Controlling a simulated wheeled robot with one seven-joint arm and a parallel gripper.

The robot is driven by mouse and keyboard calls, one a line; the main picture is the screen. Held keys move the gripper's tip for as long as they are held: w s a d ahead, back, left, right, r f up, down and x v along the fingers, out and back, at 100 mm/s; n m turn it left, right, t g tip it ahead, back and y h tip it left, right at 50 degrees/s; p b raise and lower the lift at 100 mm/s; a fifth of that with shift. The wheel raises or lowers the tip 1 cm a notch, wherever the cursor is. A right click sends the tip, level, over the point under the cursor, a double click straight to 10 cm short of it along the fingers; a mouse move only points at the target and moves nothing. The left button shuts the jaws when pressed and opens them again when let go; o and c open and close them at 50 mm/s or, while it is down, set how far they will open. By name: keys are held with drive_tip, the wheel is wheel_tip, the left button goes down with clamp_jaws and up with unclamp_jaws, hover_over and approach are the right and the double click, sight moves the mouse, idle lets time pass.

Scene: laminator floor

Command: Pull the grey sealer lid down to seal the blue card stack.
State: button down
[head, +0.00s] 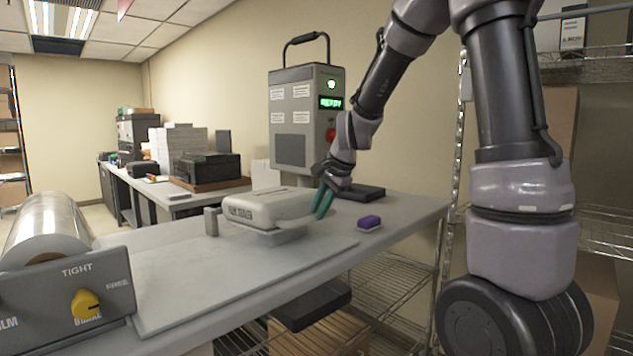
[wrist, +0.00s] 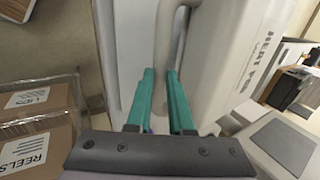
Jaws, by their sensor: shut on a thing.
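The grey sealer lid (head: 265,207) lies over its base (head: 278,236) on the worktable, labelled on its front edge. It looks low and nearly level; I cannot tell whether it is fully closed. In the wrist view the lid (wrist: 215,60) fills the right of centre, with its pale handle bar (wrist: 165,40) running between my teal fingers. My gripper (head: 322,205) is at the lid's right end, shut on the handle; it also shows in the wrist view (wrist: 160,73). The blue card stack is not visible in either view.
A purple block (head: 370,221) sits on the table right of the sealer, with a dark flat pad (head: 360,192) behind. A grey machine (head: 305,110) with a green READY display stands behind. A film roll (head: 45,230) is at front left. The front tabletop (head: 200,275) is clear.

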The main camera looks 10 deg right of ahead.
drive_tip(key=c, duration=1.3)
unclamp_jaws()
drive_tip(key=shift+s+d+f, duration=0.15)
drive_tip(key=shift+s+f, duration=0.1)
drive_tip(key=shift+f, duration=0.05)
drive_tip(key=o, duration=0.6)
drive_tip(key=shift+w, duration=0.1)
drive_tip(key=s+d+r, duration=0.4)
drive_tip(key=s+d, duration=0.2)
drive_tip(key=s, duration=0.3)
drive_tip(key=shift+s+d, duration=0.25)
drive_tip(key=shift+s, duration=0.1)
drive_tip(key=shift+r, duration=0.1)
drive_tip(key=shift+r, duration=0.1)
drive_tip(key=v, duration=1)
drive_tip(key=shift+s+r, duration=0.2)
drive_tip(key=shift+r, duration=0.05)
drive_tip(key=shift+d, duration=0.1)
